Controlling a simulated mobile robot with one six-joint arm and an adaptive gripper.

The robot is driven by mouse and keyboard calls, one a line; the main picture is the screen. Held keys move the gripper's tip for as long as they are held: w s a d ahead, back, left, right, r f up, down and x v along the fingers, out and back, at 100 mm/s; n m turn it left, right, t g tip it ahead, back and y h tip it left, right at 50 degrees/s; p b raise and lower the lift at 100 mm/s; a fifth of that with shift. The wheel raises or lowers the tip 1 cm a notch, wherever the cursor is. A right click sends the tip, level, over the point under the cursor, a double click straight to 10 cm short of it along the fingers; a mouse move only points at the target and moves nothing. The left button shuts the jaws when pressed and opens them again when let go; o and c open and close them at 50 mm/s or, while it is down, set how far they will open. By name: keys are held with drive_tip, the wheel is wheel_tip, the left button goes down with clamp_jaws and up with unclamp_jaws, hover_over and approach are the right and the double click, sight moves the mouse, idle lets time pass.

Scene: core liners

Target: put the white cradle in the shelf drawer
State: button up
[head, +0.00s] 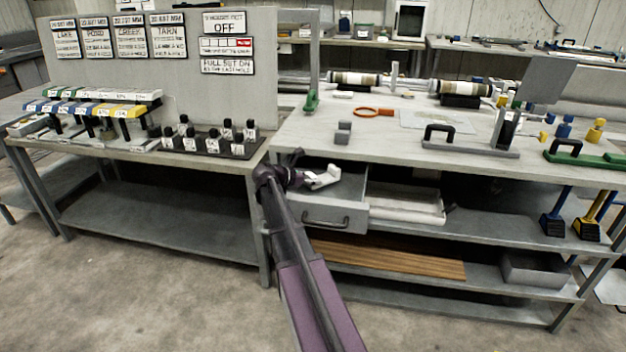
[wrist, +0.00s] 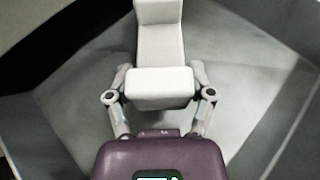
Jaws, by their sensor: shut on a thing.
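The white cradle (head: 322,178) is between the fingers of my gripper (head: 306,180), over the open grey shelf drawer (head: 336,214) under the right-hand bench. In the wrist view the cradle (wrist: 160,88) looks like a pale block with a raised upright part at its far end. Both fingers of my gripper (wrist: 160,100) press on its sides. The grey drawer interior (wrist: 245,75) lies around and below it, and its walls show at the sides. I cannot tell whether the cradle touches the drawer floor.
A white tray (head: 405,203) sits on the shelf right of the drawer. Wooden boards (head: 390,262) lie lower.

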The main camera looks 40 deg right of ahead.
drive_tip(key=o, duration=1.1)
drive_tip(key=shift+r, duration=0.15)
drive_tip(key=shift+r+p, duration=0.4)
drive_tip(key=shift+p, duration=0.25)
drive_tip(key=shift+a+r, duration=0.25)
drive_tip(key=p+v, duration=0.4)
drive_tip(key=v, duration=0.7)
drive_tip(key=shift+a, duration=0.2)
